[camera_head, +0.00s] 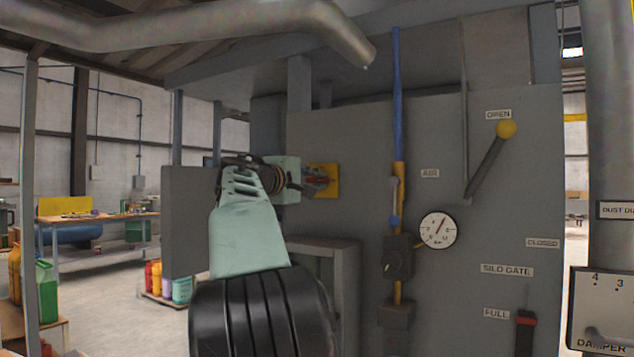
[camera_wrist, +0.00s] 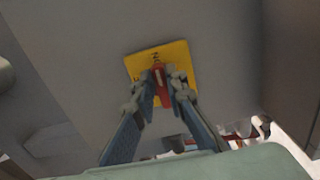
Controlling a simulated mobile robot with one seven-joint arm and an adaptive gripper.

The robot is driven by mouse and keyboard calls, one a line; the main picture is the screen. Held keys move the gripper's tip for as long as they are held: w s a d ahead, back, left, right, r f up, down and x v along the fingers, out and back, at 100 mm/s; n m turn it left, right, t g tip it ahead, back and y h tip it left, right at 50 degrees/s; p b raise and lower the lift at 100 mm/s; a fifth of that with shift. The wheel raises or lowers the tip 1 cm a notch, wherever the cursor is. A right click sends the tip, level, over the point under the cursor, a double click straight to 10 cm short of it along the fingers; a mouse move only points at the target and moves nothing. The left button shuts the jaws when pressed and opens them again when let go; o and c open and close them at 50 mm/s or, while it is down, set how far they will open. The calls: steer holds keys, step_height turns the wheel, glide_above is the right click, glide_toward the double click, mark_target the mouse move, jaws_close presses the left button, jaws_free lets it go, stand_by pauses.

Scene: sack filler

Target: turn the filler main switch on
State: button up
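The main switch appears to be a yellow plate (camera_wrist: 182,52) with a red handle (camera_wrist: 161,84) on the grey cabinet wall. In the head view the yellow plate (camera_head: 333,172) is right of my wrist, with a little red showing at it. My gripper (camera_wrist: 161,92) is at the plate, its two fingers on either side of the red handle. The fingers lean in towards each other close to the handle. Whether they touch or grip it cannot be told. In the head view my gripper (camera_head: 314,180) is small and partly hidden by my wrist.
Right of the plate on the panel are a blue and yellow pipe (camera_head: 398,110), a black knob box (camera_head: 398,258), a pressure gauge (camera_head: 438,230) and a lever with a yellow ball (camera_head: 507,129). A grey side panel (camera_head: 186,215) stands left of my arm. A thick pipe (camera_head: 230,22) crosses above.

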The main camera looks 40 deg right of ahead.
steer(key=o, duration=0.4)
steer(key=v, duration=1.2)
steer(key=shift+f, duration=0.1)
